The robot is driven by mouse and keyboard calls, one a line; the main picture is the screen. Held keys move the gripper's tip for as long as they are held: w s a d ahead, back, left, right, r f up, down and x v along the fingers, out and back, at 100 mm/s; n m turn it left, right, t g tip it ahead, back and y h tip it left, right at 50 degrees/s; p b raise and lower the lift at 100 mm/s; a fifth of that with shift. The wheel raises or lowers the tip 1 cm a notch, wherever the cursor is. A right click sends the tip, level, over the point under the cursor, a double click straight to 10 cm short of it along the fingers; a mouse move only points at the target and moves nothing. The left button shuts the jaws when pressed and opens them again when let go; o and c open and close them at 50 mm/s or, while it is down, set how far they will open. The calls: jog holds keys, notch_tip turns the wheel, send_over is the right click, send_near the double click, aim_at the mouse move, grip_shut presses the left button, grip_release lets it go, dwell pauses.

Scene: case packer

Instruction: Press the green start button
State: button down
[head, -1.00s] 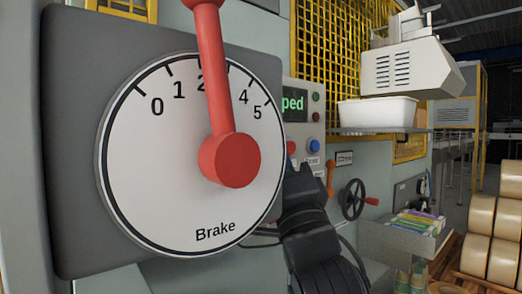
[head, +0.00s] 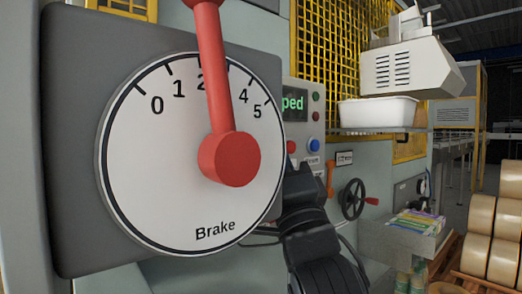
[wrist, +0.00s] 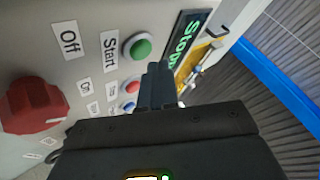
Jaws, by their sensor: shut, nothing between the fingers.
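The green start button (wrist: 138,47) stands out from the grey control panel in the wrist view, beside the white label "Start" (wrist: 110,47). My gripper (wrist: 155,72) is shut and empty. In the wrist view its fingertips show just below and to the right of the green button, and the button's face is not covered. I see no contact, though the exact gap is hard to judge. In the head view the large brake dial (head: 150,190) hides the green button and my fingertips.
A red button (wrist: 131,87), a blue button (wrist: 128,107) and a big red knob (wrist: 35,105) share the panel. A display (wrist: 185,38) reads "Stopp…", cut off. In the head view, the brake's red lever (head: 217,75), a white bin (head: 378,112) and a handwheel (head: 353,199) are near.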

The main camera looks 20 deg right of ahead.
jog(key=shift+w+a, duration=0.1)
jog(key=shift+w+b, duration=0.25)
jog(key=shift+b, duration=0.1)
jog(key=shift+w+a+b, duration=0.2)
jog(key=shift+w+b, duration=0.15)
jog(key=shift+w, duration=0.1)
dwell(0.6)
jog(key=shift+s, duration=0.2)
jog(key=shift+s+d, duration=0.3)
jog(key=shift+s, duration=0.35)
jog(key=s, duration=0.1)
jog(key=s+d, duration=0.1)
jog(key=s, duration=0.1)
jog(key=s+p, duration=0.1)
jog(key=shift+s+d, duration=0.25)
jog(key=shift+s, duration=0.15)
jog(key=shift+f, duration=0.1)
dwell(0.7)
